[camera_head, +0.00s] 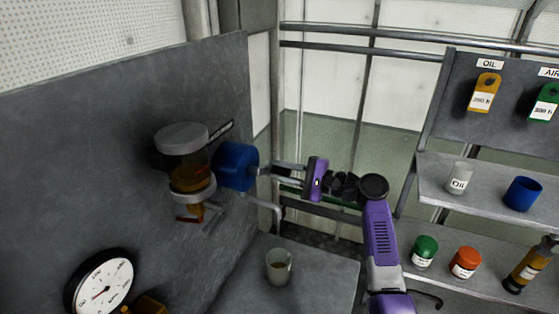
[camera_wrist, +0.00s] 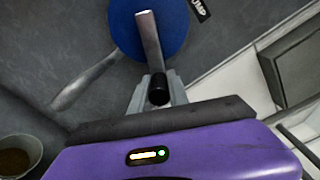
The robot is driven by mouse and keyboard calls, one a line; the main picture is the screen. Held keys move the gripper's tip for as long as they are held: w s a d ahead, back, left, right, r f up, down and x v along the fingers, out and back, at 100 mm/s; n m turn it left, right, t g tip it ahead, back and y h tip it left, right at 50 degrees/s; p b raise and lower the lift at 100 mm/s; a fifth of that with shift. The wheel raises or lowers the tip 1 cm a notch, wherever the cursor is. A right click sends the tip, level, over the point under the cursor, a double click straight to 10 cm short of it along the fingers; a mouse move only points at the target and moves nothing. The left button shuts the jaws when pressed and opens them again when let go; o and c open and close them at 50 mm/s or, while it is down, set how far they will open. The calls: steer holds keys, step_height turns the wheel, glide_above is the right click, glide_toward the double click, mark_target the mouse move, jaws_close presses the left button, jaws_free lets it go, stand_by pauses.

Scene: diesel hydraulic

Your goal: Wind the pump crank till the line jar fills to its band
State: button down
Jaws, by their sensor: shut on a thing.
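The blue pump (camera_head: 237,167) is fixed to the grey panel; its round blue face (camera_wrist: 128,28) shows in the wrist view. A metal crank arm (camera_wrist: 149,40) runs from it to a black knob (camera_wrist: 158,92). My gripper (camera_head: 264,171) is in front of the pump, shut on this knob, its fingers either side of it in the wrist view. The line jar (camera_head: 197,163), with a grey lid, hangs on the panel left of the pump. It shows amber liquid inside; I cannot clearly tell its level against a band.
A cup with brown liquid (camera_head: 279,267) stands on the bench below. A dial gauge (camera_head: 101,283) is at lower left. A bent metal pipe (camera_head: 262,204) passes under my gripper.

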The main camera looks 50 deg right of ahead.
steer(key=shift+s+a+f+m, duration=0.1)
steer(key=shift+a+f+m, duration=0.15)
steer(key=shift+f+m, duration=0.5)
steer(key=shift+r, duration=0.2)
steer(key=c, duration=1.3)
jaws_free()
steer(key=shift+o, duration=0.2)
steer(key=b+v, duration=0.2)
steer(key=v, duration=0.5)
steer(key=shift+s, duration=0.4)
steer(key=shift+d, duration=0.1)
